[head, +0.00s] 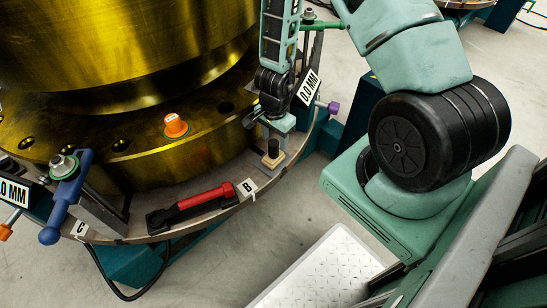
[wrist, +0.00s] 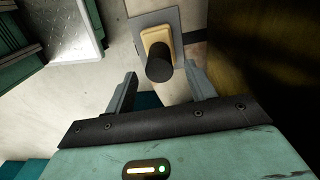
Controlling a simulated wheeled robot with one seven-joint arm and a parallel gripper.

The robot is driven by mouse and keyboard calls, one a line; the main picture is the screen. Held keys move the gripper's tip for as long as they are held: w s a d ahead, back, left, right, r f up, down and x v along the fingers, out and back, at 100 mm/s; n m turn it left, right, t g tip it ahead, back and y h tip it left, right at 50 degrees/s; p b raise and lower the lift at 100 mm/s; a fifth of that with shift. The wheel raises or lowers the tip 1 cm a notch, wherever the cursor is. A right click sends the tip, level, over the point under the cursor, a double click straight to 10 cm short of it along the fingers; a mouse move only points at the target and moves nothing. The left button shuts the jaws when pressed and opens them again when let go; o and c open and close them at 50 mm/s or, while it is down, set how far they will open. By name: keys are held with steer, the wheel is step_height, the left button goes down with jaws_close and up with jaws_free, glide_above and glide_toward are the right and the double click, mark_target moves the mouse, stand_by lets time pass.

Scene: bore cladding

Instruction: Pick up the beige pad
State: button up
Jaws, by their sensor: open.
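The beige pad (wrist: 157,36) is a small rounded block with a black cylindrical knob (wrist: 159,62) standing on it. It rests on a square grey plate in the wrist view. In the head view the pad (head: 272,161) sits on the ring ledge right of the brass cylinder, by the B label. My gripper (wrist: 160,72) is open and empty, its fingers on either side of the knob's near end in the wrist view. In the head view my gripper (head: 271,127) hangs just above the knob. I cannot tell whether a finger touches it.
A large brass flanged cylinder (head: 130,40) stands close by on the left. An orange cap (head: 175,125) is on its flange. A red-handled tool (head: 205,197) lies in a black holder on the ledge. A blue-handled clamp (head: 68,195) stands farther left.

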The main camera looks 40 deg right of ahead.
steer(key=f+b, duration=0.1)
steer(key=f, duration=0.1)
steer(key=f+b, duration=0.1)
steer(key=f, duration=0.2)
steer(key=shift+a, duration=0.2)
steer(key=shift+r, duration=0.1)
jaws_close()
step_height(320, 180, up, 18)
steer(key=p, duration=1.1)
steer(key=c, duration=1.1)
jaws_free()
